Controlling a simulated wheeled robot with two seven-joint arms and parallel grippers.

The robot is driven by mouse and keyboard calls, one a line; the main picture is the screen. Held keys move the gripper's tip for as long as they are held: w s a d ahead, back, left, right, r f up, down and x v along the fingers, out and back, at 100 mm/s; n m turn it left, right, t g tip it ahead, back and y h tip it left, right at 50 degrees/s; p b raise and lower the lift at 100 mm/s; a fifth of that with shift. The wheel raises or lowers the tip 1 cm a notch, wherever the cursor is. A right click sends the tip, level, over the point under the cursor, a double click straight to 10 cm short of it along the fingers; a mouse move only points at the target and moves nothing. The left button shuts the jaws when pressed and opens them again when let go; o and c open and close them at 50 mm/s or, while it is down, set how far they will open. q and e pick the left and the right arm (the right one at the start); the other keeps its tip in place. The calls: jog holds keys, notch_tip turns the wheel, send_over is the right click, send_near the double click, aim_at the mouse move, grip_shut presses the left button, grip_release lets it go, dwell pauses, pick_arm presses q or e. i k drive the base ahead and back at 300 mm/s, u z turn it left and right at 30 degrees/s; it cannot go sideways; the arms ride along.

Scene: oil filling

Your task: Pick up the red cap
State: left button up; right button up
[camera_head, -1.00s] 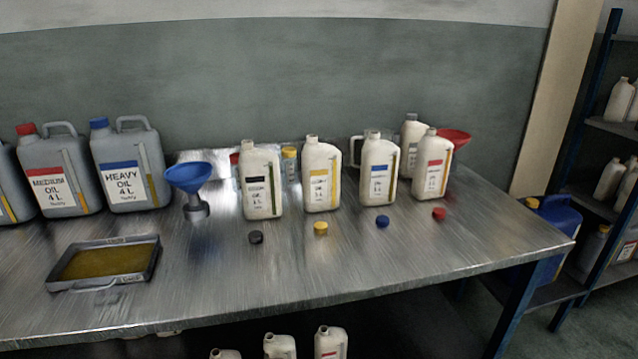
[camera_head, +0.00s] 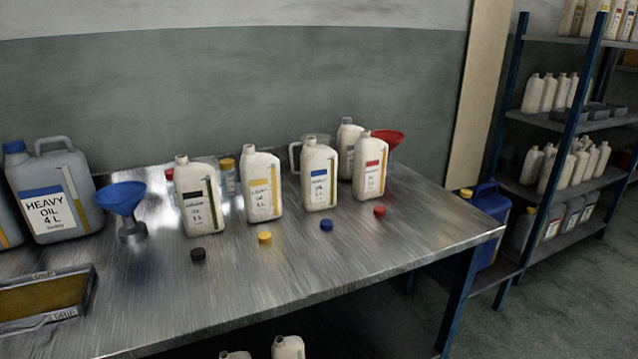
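The red cap (camera_head: 380,211) lies on the metal table (camera_head: 300,268), near its right part. It is in front of the white bottle with the red label (camera_head: 370,166), which stands upright with an open neck. The blue cap (camera_head: 327,225), yellow cap (camera_head: 265,237) and black cap (camera_head: 198,254) lie to its left, each in front of a white bottle with a label of like colour. Neither of my grippers shows in the head view.
A red funnel (camera_head: 386,138) stands behind the red-label bottle. A blue funnel (camera_head: 122,198), a grey heavy-oil can (camera_head: 50,190) and a drip tray (camera_head: 84,296) are at the left. The table front is clear. A shelf rack (camera_head: 565,125) stands at the right.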

aim_at(380, 211)
jog(key=z, duration=2.15)
jog(key=i, duration=1.6)
jog(key=u, duration=2.75)
